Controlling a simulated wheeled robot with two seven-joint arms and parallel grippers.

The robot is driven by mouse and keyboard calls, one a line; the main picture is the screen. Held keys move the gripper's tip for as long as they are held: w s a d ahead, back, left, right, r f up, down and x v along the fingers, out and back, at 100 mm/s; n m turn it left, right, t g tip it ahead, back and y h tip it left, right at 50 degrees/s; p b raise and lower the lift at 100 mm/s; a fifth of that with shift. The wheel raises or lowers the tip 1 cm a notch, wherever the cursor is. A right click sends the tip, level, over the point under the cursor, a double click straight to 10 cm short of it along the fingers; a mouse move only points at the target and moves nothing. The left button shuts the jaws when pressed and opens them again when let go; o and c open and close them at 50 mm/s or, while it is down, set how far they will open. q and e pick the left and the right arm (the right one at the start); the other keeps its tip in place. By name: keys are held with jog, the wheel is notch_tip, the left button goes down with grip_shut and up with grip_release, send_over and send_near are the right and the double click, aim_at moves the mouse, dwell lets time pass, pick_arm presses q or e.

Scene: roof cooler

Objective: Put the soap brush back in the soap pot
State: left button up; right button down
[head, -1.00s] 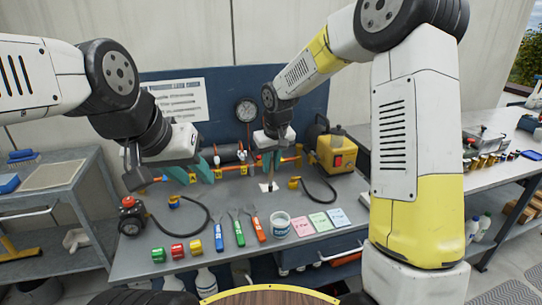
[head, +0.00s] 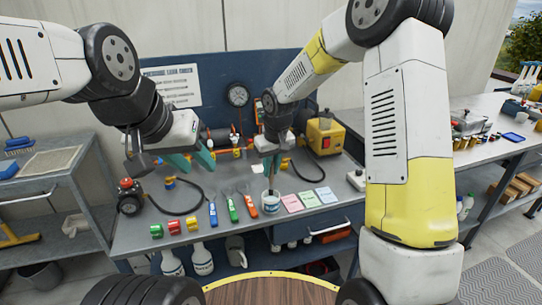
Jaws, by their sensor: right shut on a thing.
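The soap pot (head: 270,204) is a small white jar with a blue-grey label. It stands upright on the grey bench, between the red-handled brush and the pink card. My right gripper (head: 271,168) is directly above it, pointing down and shut on the soap brush (head: 271,181). The brush hangs about upright, its lower end at the pot's mouth. I cannot tell how far it is inside, and the fingers hide its upper part. My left gripper (head: 192,162) is open and empty over the bench's left part, away from the pot.
Blue, green and red-handled brushes (head: 232,208) lie just left of the pot. Pink, green and blue cards (head: 309,199) lie to its right. Behind are an orange pipe with fittings, a black hose (head: 190,193) and a yellow machine (head: 325,136). Coloured rolls (head: 174,227) line the front left edge.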

aim_at(271, 184)
jog(key=shift+s+d+x, duration=0.1)
jog(key=shift+s+x, duration=0.15)
jog(key=shift+x, duration=0.95)
jog(key=shift+s+d+x, duration=0.1)
jog(key=shift+s+x, duration=0.1)
jog(key=shift+x, duration=1)
jog(key=shift+f, duration=0.1)
jog(key=c, duration=1.3)
grip_release()
